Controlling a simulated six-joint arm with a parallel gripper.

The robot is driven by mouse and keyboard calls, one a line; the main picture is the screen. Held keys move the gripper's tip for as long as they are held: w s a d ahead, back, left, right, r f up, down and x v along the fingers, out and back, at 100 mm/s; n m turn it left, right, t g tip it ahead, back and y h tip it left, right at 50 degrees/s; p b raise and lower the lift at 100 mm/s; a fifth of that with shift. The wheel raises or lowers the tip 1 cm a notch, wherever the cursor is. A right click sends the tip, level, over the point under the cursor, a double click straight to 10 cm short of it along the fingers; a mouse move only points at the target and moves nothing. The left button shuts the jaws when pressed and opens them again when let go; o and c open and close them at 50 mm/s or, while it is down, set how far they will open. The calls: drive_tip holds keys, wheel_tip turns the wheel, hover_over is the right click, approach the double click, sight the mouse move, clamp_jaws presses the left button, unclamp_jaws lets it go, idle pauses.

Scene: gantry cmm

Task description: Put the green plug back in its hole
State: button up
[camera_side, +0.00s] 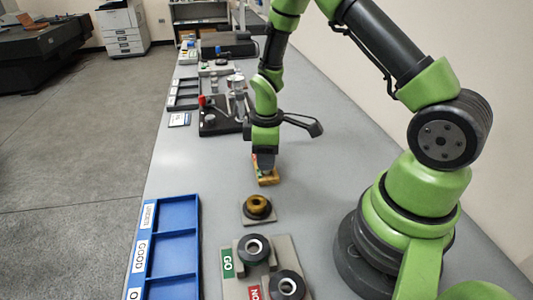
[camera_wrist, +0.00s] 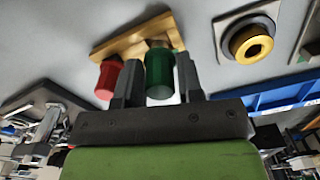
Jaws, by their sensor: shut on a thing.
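The green plug (camera_wrist: 160,75) is upright between the two fingers of my gripper (camera_wrist: 158,60) in the wrist view. The fingers are shut on its sides. The plug is over the wooden block (camera_wrist: 128,40), near its right end. I cannot tell whether its lower end is in the hole or just above it. A red plug (camera_wrist: 108,80) stands at the block's left end, just left of the fingers. In the side view my gripper (camera_side: 266,168) points down at the block (camera_side: 268,180), and the green plug is mostly hidden there.
A brass ring (camera_side: 257,206) sits on a small square plate nearer the side camera. A blue tray (camera_side: 195,240) lies at the left edge. A dark fixture (camera_side: 215,118) is behind the block. Bare bench lies around the block.

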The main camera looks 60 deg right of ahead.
drive_tip(key=shift+f, duration=0.8)
idle(0.5)
drive_tip(key=o, duration=1.5)
drive_tip(key=shift+c, duration=0.2)
drive_tip(key=shift+r, duration=3.5)
drive_tip(key=shift+r, duration=0.15)
drive_tip(key=s+a+r+m+t, duration=0.2)
drive_tip(key=s+a+r+m, duration=0.15)
drive_tip(key=r, duration=0.55)
drive_tip(key=s+a+r+m+t, duration=0.3)
drive_tip(key=s+r, duration=0.1)
drive_tip(key=r, duration=0.5)
drive_tip(key=s+a+r+m+t+y, duration=0.2)
drive_tip(key=s+r+m, duration=0.1)
drive_tip(key=s, duration=0.4)
drive_tip(key=shift+s+a, duration=0.15)
drive_tip(key=shift+a, duration=0.15)
